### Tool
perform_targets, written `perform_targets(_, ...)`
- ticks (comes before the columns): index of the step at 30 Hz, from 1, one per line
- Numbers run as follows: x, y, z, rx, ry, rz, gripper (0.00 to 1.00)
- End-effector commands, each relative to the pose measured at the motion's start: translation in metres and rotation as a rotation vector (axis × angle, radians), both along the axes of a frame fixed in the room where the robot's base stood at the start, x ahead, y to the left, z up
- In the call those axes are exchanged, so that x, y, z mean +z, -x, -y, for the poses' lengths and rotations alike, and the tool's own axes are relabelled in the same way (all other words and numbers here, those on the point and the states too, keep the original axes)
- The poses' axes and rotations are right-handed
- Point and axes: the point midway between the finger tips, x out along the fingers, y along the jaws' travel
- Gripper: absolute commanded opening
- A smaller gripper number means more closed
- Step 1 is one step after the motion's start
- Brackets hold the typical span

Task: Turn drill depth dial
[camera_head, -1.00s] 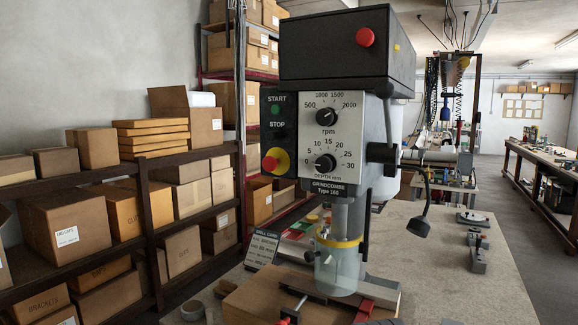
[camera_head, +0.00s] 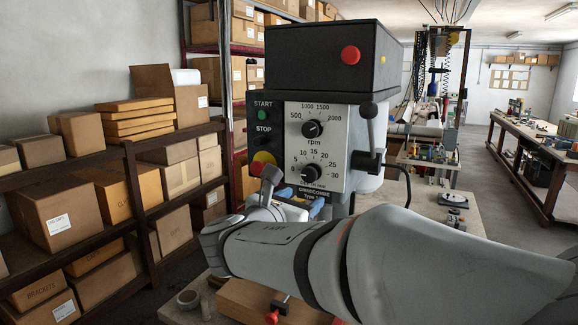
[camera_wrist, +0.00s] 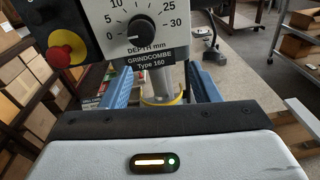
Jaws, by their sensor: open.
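The depth dial (camera_head: 311,172) is a black knob on the white front panel of the drill press, below the rpm knob. In the wrist view the depth dial (camera_wrist: 140,28) shows at the top, its white mark toward the 0 end of a scale running to 30. My gripper (camera_head: 304,199) is open, its two blue fingers just below the dial. In the wrist view the gripper's fingers (camera_wrist: 163,86) stand apart on both sides of the drill's lower part, with nothing held. My arm hides the chuck and guard in the head view.
The red and yellow stop knob (camera_head: 262,161) sits left of the dial. The feed lever (camera_head: 368,135) sticks out at the right. A clear guard with a yellow ring (camera_wrist: 162,98) is between the fingers in the wrist view. Shelves of boxes stand left.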

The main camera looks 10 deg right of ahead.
Motion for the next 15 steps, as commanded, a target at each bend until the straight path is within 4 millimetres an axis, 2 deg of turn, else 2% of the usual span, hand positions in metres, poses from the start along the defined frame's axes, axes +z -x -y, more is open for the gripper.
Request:
perform_targets(1, 0.011, -0.004, -0.008, 0.022, 0.048, 0.003, 0.56)
perform_targets(5, 0.022, -0.012, -0.014, 0.046, 0.111, 0.009, 0.56)
perform_targets(15, 0.022, -0.052, 0.016, 0.044, 0.112, 0.008, 0.56)
